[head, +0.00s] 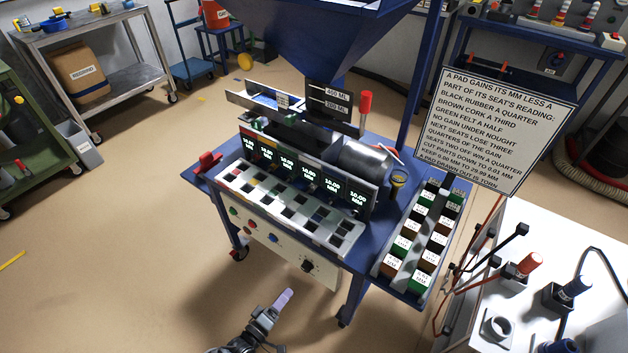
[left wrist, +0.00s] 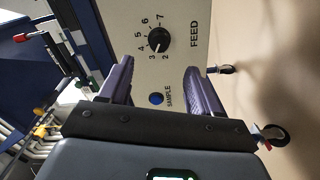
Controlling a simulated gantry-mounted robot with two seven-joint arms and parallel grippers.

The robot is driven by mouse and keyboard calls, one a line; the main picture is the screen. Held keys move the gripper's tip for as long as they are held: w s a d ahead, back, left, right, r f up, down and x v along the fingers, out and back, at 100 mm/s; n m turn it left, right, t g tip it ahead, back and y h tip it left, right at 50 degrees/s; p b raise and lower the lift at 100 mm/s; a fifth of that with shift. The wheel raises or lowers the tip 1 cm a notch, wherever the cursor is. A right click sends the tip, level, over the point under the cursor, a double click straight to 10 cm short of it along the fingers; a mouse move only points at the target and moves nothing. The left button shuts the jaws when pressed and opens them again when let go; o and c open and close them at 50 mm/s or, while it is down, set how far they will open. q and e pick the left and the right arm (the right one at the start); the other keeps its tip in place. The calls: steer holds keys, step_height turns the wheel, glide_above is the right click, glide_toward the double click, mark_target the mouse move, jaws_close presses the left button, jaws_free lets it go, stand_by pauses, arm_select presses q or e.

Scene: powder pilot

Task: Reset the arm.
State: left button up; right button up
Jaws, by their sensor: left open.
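My left gripper (head: 276,307) is at the bottom middle of the head view, in front of the blue machine table (head: 352,292) and apart from it. In the left wrist view its two purple fingers (left wrist: 160,84) are spread apart with nothing between them. Beyond the fingers is the cream control panel (left wrist: 185,25) with a black FEED knob (left wrist: 159,40) and a blue SAMPLE button (left wrist: 157,99). The same panel (head: 275,243) shows on the table's front in the head view. My right gripper is not in view.
The table carries a row of displays reading 10.00 MM (head: 304,178), a seat tray (head: 290,207) and a rack of labelled pads (head: 414,240). A sign (head: 495,130) stands at right. A white bench (head: 520,230) is at lower right.

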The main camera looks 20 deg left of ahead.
arm_select(q)
steer(key=s+g+p, duration=0.1)
steer(key=s+p, duration=0.2)
steer(key=s, duration=0.3)
steer(key=s+r+m+g+y+p, duration=0.1)
steer(key=s+r+m+g+p, duration=0.25)
steer(key=r, duration=0.75)
steer(key=s+d+r+m+g+y+p, duration=0.1)
steer(key=s+r+m+g+y+p, duration=0.3)
steer(key=r, duration=0.7)
steer(key=s+r+m+g+h+p, duration=0.1)
steer(key=s+r+m+p, duration=0.3)
steer(key=r, duration=0.7)
steer(key=s+a+r+m+g+y+p, duration=0.1)
steer(key=s+a+r+g+p, duration=0.15)
steer(key=s+g, duration=0.2)
step_height(320, 180, up, 36)
steer(key=p, duration=3.6)
steer(key=shift+s+d+r+p, duration=0.15)
steer(key=shift+s+d+p, duration=0.1)
steer(key=shift+p, duration=0.1)
